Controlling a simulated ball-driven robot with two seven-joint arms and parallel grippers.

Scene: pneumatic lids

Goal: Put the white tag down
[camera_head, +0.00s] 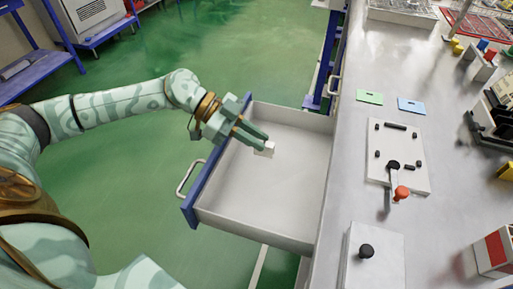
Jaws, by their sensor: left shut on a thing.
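My left gripper (250,138) reaches in from the left over the open drawer (230,216). It is shut on the white tag (265,149), a small pale piece at its fingertips. The tag is over the inside of the drawer, toward its far left part. I cannot tell whether the tag touches the drawer floor. My right gripper is not in view.
The drawer has a blue front with a metal handle (188,178) and stands out from the grey bench (341,182). On the bench lie a green tag (369,97), a blue tag (411,106) and a white plate (417,174) with an orange-knobbed lever (401,192). The drawer floor looks clear.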

